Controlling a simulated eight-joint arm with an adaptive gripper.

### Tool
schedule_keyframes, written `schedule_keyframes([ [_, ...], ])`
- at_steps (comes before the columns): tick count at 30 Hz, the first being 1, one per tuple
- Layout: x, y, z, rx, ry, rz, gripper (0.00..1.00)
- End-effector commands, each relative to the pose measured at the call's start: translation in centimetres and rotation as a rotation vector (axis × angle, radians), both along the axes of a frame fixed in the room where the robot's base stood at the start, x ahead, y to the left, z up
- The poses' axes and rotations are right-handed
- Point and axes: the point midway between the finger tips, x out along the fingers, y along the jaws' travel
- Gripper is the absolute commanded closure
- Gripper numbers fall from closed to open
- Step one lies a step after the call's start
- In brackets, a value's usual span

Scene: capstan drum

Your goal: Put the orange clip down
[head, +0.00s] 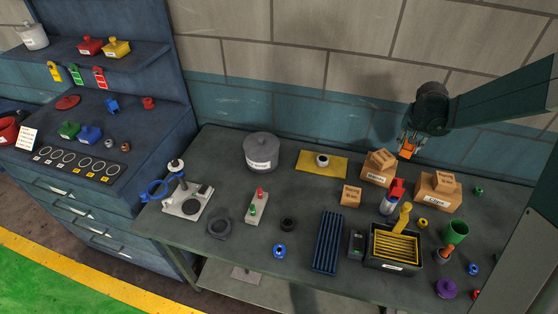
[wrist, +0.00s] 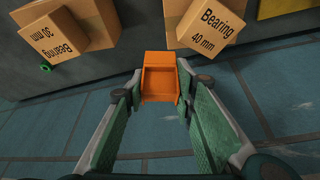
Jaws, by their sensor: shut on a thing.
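The orange clip (head: 406,152) is a small orange block-like piece held in the air near the back wall, above and behind the cardboard boxes. In the wrist view the orange clip (wrist: 160,82) shows an open frame shape between the fingertips. My gripper (head: 409,143) is shut on it, with a finger on each side; the green finger pads also show in the wrist view (wrist: 160,95). A larger cardboard box (head: 436,196) at the right has a label that seems to read "Clips", with a smaller box on top. The clip touches neither box nor table.
Another stacked cardboard box (head: 377,177) stands below the gripper. A red-topped bottle (head: 390,204), a black tray with yellow slats (head: 394,250) and a green cup (head: 454,232) crowd the right side. A yellow mat (head: 307,163) lies at the back. Bare table shows around the grey pot (head: 261,155).

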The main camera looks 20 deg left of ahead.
Motion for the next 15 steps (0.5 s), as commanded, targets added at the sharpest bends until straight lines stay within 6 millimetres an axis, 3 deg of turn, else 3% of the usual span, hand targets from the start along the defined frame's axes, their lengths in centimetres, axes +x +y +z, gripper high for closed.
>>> schedule_keyframes([
  [3,-0.2,3.2,0.2,0.0,-0.002,0.058,0.82],
  [15,-0.4,11.9,0.4,-0.002,-0.005,0.158,0.82],
])
